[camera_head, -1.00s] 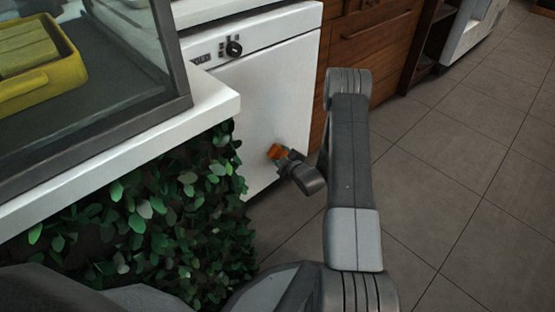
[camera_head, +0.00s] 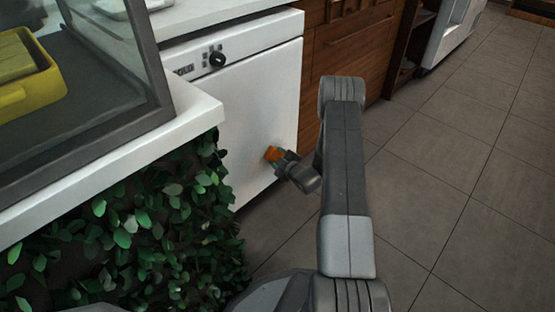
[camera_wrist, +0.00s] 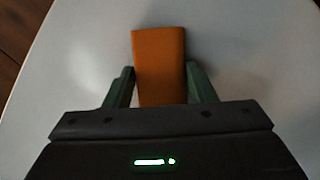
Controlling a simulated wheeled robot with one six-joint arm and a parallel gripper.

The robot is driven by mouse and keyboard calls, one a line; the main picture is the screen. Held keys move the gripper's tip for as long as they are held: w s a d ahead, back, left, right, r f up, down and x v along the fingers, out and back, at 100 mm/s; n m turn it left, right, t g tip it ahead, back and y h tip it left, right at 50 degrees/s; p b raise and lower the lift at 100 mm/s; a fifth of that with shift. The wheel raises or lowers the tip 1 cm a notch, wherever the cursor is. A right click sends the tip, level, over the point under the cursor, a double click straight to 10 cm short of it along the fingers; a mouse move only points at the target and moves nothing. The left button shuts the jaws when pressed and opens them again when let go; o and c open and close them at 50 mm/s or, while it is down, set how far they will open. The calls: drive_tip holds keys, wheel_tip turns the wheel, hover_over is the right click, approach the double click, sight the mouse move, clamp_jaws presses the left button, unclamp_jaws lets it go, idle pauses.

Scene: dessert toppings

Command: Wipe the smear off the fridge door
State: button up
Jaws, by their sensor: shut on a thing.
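My gripper (camera_head: 280,158) is shut on an orange block-shaped wiper (camera_head: 272,153), probably a sponge. In the wrist view the orange sponge (camera_wrist: 159,65) sits between the two greenish fingers (camera_wrist: 160,88) of my gripper and points away from the wrist. The white fridge door (camera_head: 258,105) stands in front of it. The sponge is at or very close to the door's lower right part; I cannot tell for sure whether it touches. A faint greyish patch shows on the door near the sponge, too dim to tell if it is the smear.
A leafy green hedge front (camera_head: 150,235) under a white counter (camera_head: 110,165) stands close on the left. A glass case with a yellow tray (camera_head: 28,80) is on that counter. Wooden drawers (camera_head: 345,50) are right of the door. Tiled floor (camera_head: 455,170) is clear on the right.

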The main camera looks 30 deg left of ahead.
sight(254, 168)
drive_tip(key=shift+s+a, duration=0.5)
drive_tip(key=shift+s, duration=1.2)
drive_tip(key=shift+s+a, duration=0.45)
drive_tip(key=shift+s, duration=1.2)
drive_tip(key=shift+s+a, duration=0.5)
drive_tip(key=shift+s, duration=1.2)
drive_tip(key=s+d, duration=0.1)
drive_tip(key=d, duration=0.4)
drive_tip(key=shift+s+d, duration=0.3)
drive_tip(key=shift+d, duration=0.1)
drive_tip(key=shift+d, duration=0.1)
drive_tip(key=shift+s+d, duration=0.2)
drive_tip(key=shift+d, duration=0.5)
drive_tip(key=shift+s+d, duration=0.2)
drive_tip(key=shift+d, duration=0.45)
